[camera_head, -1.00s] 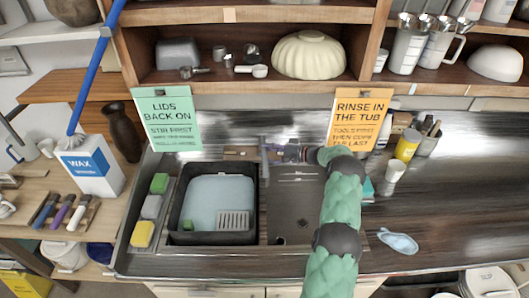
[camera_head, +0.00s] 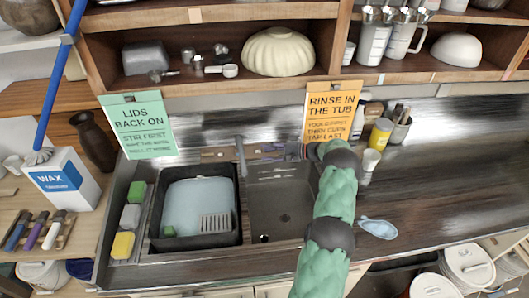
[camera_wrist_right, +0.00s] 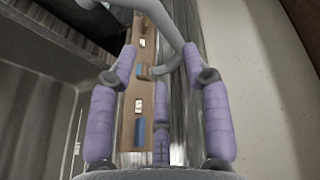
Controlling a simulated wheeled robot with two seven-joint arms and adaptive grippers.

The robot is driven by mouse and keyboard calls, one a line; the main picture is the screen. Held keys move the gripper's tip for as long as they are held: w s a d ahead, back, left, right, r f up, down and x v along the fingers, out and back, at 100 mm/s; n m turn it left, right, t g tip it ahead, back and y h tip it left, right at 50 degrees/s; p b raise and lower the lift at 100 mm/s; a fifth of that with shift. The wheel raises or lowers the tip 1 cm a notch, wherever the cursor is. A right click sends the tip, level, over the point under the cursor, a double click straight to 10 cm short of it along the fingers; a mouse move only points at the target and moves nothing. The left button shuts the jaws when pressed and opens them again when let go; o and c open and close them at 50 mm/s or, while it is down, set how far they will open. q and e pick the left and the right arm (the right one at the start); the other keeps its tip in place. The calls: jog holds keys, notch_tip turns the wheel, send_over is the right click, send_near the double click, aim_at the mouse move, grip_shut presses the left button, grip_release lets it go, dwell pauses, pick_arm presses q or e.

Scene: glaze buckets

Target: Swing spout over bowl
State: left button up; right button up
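The grey spout (camera_head: 241,156) stands at the back of the sink, close to the right edge of the black tub (camera_head: 153,212). The tub, holding pale blue content, sits in the left sink bowl; the right sink bowl (camera_head: 282,205) looks empty. My right gripper (camera_head: 275,152) is behind the right bowl, to the right of the spout, partly hidden by my arm. In the right wrist view its purple fingers (camera_wrist_right: 157,62) are spread apart, with the grey spout pipe (camera_wrist_right: 182,28) near the tips. Contact cannot be told. My left gripper is not in view.
A wooden strip with blue parts (camera_wrist_right: 139,100) runs between the fingers in the wrist view. A green sign (camera_head: 138,127) and an orange sign (camera_head: 331,112) hang above the sink. Sponges (camera_head: 130,216) line the left edge. Cups and a yellow jar (camera_head: 381,133) stand right of my arm.

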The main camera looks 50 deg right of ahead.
aim_at(241, 154)
jog(key=shift+w+a+r, duration=0.2)
jog(key=shift+w, duration=0.05)
jog(key=c, duration=0.5)
jog(key=w+a+r+n+t, duration=0.2)
jog(key=w, duration=0.1)
jog(key=w+a+r+n+t+b, duration=0.1)
jog(key=w+a+r+n, duration=0.1)
jog(key=w+r, duration=0.1)
jog(key=w+a+r+n+t, duration=0.1)
jog(key=w+a+r+t, duration=0.1)
jog(key=w+r, duration=0.1)
jog(key=shift+w+a+r+n+t+h+b, duration=0.1)
jog(key=shift+w+a+n+t+h+b, duration=0.1)
jog(key=shift+a+n+t+h+b, duration=0.15)
grip_shut()
jog(key=w+a+r+n+t+h+b, duration=0.3)
jog(key=a+h, duration=0.5)
jog(key=h, duration=0.8)
jog(key=s+a+f+n+g+h+b, duration=0.2)
jog(key=s+a+f+n+g+h, duration=0.3)
jog(key=s+a+f+n+g, duration=0.5)
jog(key=w+d+f+m+b, duration=0.1)
jog(key=w+d, duration=0.1)
jog(key=d, duration=0.4)
jog(key=w+d+f+m+g, duration=0.1)
jog(key=w+d, duration=0.2)
jog(key=d, duration=0.4)
jog(key=shift+w+f+b, duration=0.3)
jog(key=shift+f+b, duration=0.1)
